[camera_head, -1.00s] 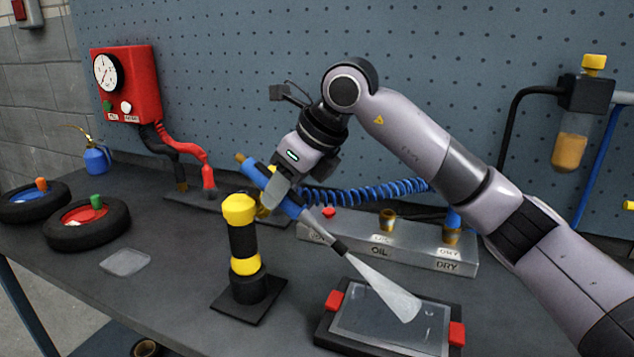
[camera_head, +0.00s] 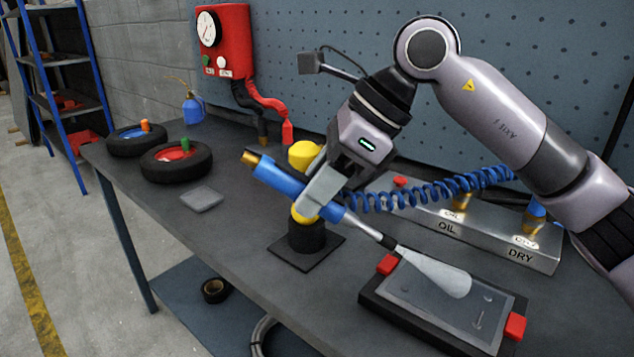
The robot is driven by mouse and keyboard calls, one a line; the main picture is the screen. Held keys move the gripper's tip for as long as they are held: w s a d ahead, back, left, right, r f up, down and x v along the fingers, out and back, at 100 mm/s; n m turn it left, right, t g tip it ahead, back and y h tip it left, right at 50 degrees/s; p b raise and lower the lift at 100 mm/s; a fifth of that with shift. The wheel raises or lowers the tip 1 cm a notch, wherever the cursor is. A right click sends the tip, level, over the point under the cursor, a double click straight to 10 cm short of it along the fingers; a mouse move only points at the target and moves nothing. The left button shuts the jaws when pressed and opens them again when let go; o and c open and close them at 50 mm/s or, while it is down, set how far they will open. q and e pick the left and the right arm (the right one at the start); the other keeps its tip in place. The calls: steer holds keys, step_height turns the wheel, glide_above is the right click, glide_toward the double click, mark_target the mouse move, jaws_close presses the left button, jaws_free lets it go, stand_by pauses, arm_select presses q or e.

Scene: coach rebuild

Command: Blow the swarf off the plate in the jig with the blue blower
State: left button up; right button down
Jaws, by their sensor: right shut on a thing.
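My right gripper (camera_head: 322,190) is shut on the blue blower (camera_head: 283,180), which is tilted with its brass end up left and its nozzle down right. A pale cone-shaped jet (camera_head: 437,272) spreads from the nozzle over the plate (camera_head: 425,293). The plate lies flat in the black jig (camera_head: 402,317), between two red clamps (camera_head: 388,264) (camera_head: 515,327). Small bits of swarf (camera_head: 479,319) show on the plate's right part; the jet veils part of the surface. The nozzle is above the plate's upper left edge, apart from it. My left gripper is out of view.
A black and yellow post (camera_head: 306,237) stands behind the blower, partly hidden.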

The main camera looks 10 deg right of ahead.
mark_target(341, 206)
steer(key=shift+s+d+f+b, duration=0.25)
steer(key=shift+d+f+b, duration=0.1)
steer(key=shift+d+b, duration=0.05)
steer(key=shift+s+d+f+b, duration=0.3)
steer(key=shift+d+b, duration=0.05)
steer(key=shift+d, duration=0.05)
steer(key=shift+s+d+f+b, duration=0.4)
steer(key=shift+s+d+b, duration=0.1)
steer(key=shift+b, duration=0.1)
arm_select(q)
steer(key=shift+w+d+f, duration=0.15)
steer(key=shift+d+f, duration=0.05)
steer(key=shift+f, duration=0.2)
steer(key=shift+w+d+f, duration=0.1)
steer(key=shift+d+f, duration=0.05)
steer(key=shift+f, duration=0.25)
arm_select(e)
steer(key=shift+w+d+f, duration=0.25)
steer(key=shift+w+d, duration=0.15)
steer(key=shift+d, duration=0.1)
steer(key=shift+w+d+f, duration=0.2)
steer(key=shift+w+d, duration=0.2)
steer(key=shift+d, duration=0.05)
